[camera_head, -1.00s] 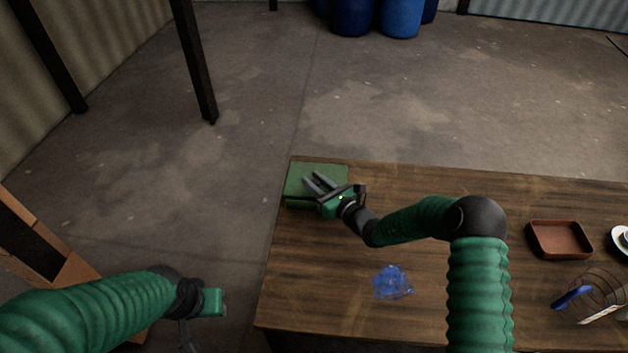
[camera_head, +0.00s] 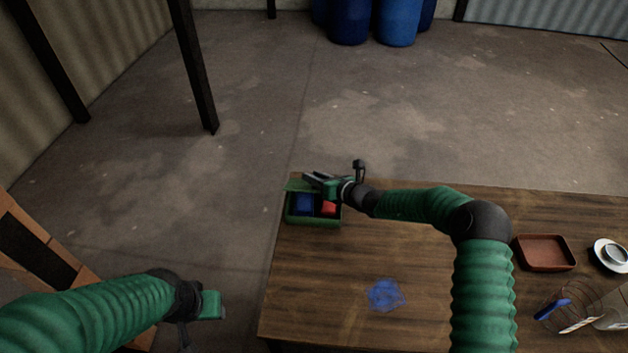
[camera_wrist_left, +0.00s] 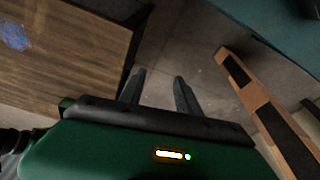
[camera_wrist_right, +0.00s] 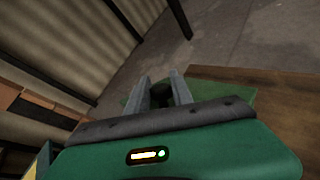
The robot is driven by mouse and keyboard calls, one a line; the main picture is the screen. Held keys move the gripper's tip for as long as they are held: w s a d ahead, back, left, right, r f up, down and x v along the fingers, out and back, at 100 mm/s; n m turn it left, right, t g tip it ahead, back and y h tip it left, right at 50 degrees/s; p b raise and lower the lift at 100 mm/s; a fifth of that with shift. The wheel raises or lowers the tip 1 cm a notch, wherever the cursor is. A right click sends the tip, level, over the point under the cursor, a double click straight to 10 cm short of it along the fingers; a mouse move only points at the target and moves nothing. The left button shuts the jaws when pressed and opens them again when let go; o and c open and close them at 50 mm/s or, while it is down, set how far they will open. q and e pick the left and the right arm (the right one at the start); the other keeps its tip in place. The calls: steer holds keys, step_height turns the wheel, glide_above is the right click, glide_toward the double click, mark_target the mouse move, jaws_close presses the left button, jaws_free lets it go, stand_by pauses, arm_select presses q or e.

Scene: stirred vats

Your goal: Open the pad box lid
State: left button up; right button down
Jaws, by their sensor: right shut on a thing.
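The green pad box (camera_head: 314,222) sits at the far left corner of the table. Its green lid (camera_head: 296,185) is tilted up at the back, so a blue pad (camera_head: 305,204) and a red pad (camera_head: 329,209) show inside. My right gripper (camera_head: 313,178) is at the raised lid, shut on its dark knob (camera_wrist_right: 160,96), which shows between the fingers in the right wrist view. The gripper partly hides the lid. My left gripper (camera_wrist_left: 159,78) is open and empty, off the table's left side above the floor.
A blue translucent heap (camera_head: 386,295) lies on the wooden table (camera_head: 330,310). A brown tray (camera_head: 546,253), a white saucer (camera_head: 611,256) and a wire whisk with a blue handle (camera_head: 553,309) are at the right.

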stand_by(0.3)
